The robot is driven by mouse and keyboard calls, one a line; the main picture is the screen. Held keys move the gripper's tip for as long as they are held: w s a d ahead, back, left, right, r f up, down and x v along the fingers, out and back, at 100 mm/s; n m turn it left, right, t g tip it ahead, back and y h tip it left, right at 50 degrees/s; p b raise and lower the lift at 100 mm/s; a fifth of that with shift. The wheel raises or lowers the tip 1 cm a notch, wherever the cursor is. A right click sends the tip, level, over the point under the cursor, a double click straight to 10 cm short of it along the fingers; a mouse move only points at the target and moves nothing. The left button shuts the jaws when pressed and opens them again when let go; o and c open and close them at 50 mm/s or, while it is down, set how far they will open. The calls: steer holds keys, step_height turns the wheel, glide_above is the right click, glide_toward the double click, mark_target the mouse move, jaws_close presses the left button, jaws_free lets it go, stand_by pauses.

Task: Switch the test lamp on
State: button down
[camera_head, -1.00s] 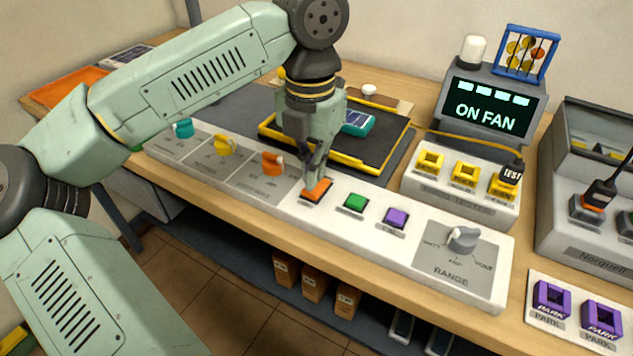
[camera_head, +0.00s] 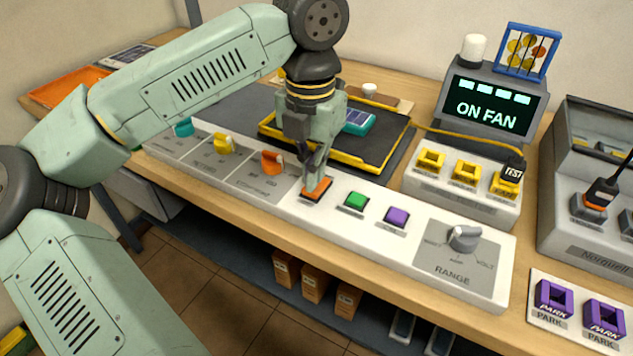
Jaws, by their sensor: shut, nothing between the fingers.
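A long white control panel runs along the bench front (camera_head: 290,212). On it are an orange rocker switch (camera_head: 316,191), a green button (camera_head: 356,201), a purple button (camera_head: 396,216), and a grey RANGE knob (camera_head: 464,238). My gripper (camera_head: 313,172) is shut and empty, pointing down with its tips at the orange switch. I cannot tell whether they touch it. A white domed lamp (camera_head: 474,49) stands on a grey unit whose screen (camera_head: 491,112) reads "ON FAN"; no clear glow shows. A black TEST plug (camera_head: 513,171) sits at the rightmost yellow socket (camera_head: 504,186).
Teal (camera_head: 184,127), yellow (camera_head: 224,143) and orange (camera_head: 272,161) knobs line the panel left of my gripper. A teal device (camera_head: 358,121) lies on the yellow-edged black tray (camera_head: 385,140) behind it. Purple PARK sockets (camera_head: 553,298) are at the front right.

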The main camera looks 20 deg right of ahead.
steer(key=shift+f+b, duration=0.75)
steer(key=shift+f, duration=0.15)
steer(key=shift+r, duration=0.2)
steer(key=shift+r+p, duration=2.3)
steer(key=shift+r, duration=1.1)
